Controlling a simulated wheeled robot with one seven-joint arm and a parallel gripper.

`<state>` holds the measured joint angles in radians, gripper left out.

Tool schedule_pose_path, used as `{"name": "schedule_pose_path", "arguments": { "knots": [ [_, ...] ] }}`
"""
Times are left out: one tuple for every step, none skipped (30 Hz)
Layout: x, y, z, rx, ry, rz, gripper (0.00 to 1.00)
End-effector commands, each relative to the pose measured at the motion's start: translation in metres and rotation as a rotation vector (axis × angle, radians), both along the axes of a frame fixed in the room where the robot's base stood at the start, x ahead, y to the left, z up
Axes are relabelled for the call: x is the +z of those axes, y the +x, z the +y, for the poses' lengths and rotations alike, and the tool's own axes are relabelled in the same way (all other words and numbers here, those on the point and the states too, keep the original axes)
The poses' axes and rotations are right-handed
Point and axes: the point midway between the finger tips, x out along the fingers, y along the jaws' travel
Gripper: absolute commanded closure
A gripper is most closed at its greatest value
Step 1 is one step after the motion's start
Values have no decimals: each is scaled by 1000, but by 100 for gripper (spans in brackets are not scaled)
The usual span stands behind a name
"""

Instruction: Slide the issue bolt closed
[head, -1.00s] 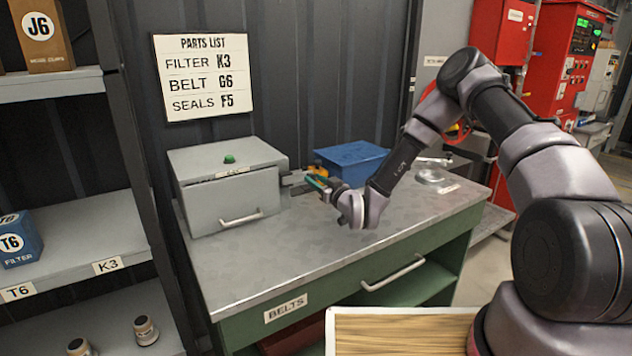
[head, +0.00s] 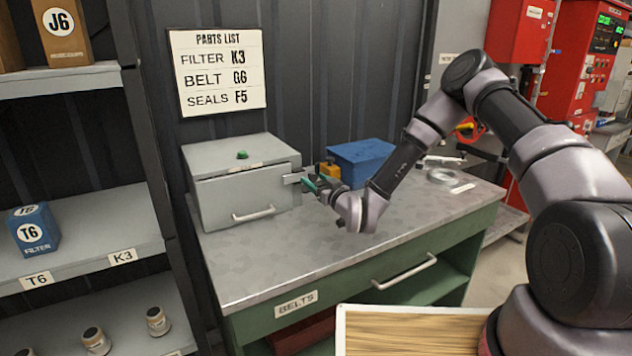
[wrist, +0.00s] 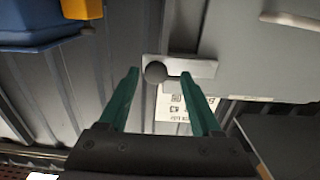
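The issue bolt is a pale metal plate (wrist: 200,68) with a round dark knob (wrist: 155,72), mounted at the edge of a grey metal box (head: 235,202). In the head view the bolt's metal (head: 292,178) shows at the box's right side, partly hidden by my gripper. My gripper (wrist: 160,74) has two green fingers, spread apart, with the knob between their tips in the wrist view. I cannot tell whether either finger touches the knob. In the head view my gripper (head: 312,184) is right beside the box's right edge.
The box stands on a metal-topped green bench (head: 330,250), with a green button (head: 242,155) on its lid. A blue bin (head: 362,160) and a yellow item (head: 330,171) sit close behind my gripper. Shelves (head: 80,230) stand at the left. The bench front is clear.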

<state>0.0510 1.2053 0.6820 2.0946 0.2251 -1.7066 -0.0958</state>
Motion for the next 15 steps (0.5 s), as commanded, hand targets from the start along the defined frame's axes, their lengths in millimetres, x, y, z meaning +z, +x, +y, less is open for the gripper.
{"name": "schedule_pose_path", "arguments": {
  "knots": [
    [0, -1, -1, -1, 0, 0, 35],
    [0, -2, -2, -1, -1, 1, 35],
    [0, -4, -4, -1, 0, 2, 35],
    [-1, -7, -6, -2, 0, 2, 35],
    [-1, -10, -9, -2, 0, 2, 35],
    [-1, -16, -12, -2, -1, 3, 35],
    [-1, -21, -15, -1, -1, 3, 35],
    [-1, -26, -18, -1, -1, 4, 35],
    [-1, -33, -24, -2, -1, 4, 35],
    [-2, -38, -27, -2, -1, 5, 35],
    [-1, -44, -30, -1, -1, 4, 35],
    [-1, -50, -35, -1, 0, 6, 35],
    [-2, -55, -38, -1, -1, 5, 35],
    [-1, -60, -42, -1, -1, 4, 35],
    [-1, -66, -45, 0, -1, 4, 35]
  ]
}}
